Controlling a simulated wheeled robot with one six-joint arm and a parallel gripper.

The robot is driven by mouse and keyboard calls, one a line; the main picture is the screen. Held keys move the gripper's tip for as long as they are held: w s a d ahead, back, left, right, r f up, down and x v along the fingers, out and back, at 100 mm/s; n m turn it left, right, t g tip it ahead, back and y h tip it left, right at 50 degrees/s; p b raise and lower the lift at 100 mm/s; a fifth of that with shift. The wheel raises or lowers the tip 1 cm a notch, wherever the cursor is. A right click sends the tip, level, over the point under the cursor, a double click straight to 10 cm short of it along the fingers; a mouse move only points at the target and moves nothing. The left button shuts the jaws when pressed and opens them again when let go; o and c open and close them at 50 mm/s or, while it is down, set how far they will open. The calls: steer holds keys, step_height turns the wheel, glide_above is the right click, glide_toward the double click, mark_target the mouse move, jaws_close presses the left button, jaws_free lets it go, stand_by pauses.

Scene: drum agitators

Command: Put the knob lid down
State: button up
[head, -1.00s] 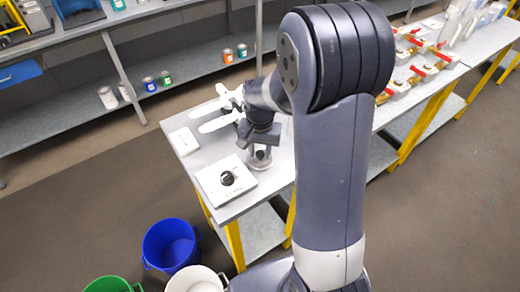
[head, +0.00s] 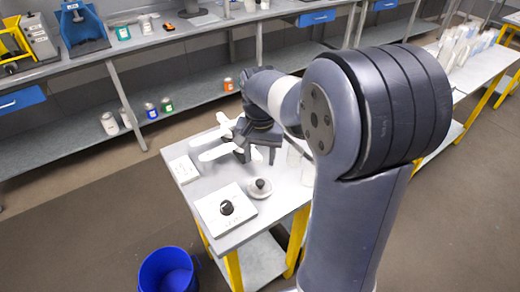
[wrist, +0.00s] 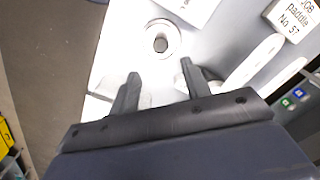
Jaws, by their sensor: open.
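The knob lid (head: 259,188) is a small grey disc with a dark knob on top. It lies flat, knob up, on the light grey bench (head: 270,209), right of a white box with a black dial. In the wrist view the lid (wrist: 162,38) shows whole, just beyond my fingertips and apart from them. My gripper (wrist: 158,66) is open, with nothing between its two fingers. In the head view my arm and gripper are behind the lid, and the fingers are hard to make out.
The white dial box (head: 226,210) sits at the bench's front. White paddles (head: 218,141) lie left of my gripper, and a white card (head: 184,169) is at the left edge. A blue bucket (head: 168,272) stands on the floor. A long shelf bench runs behind.

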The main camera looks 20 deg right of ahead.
steer(key=shift+o, duration=0.5)
steer(key=shift+r, duration=0.9)
steer(key=shift+o, duration=0.9)
steer(key=shift+s+f, duration=0.1)
steer(key=shift+s, duration=0.1)
steer(key=o, duration=0.6)
steer(key=s+f+n+t, duration=0.1)
steer(key=s+f+n+t+b, duration=0.1)
steer(key=shift+a+f+t+h, duration=0.15)
steer(key=shift+f+t+h, duration=0.1)
steer(key=shift+t+h, duration=0.15)
glide_above(260, 183)
steer(key=f, duration=0.5)
steer(key=shift+s+f, duration=0.2)
steer(key=shift+s, duration=0.15)
steer(key=shift+s+p+x, duration=0.15)
steer(key=shift+p+x, duration=0.1)
steer(key=shift+x, duration=1.05)
steer(key=shift+s+p+x, duration=0.2)
steer(key=shift+x, duration=1.15)
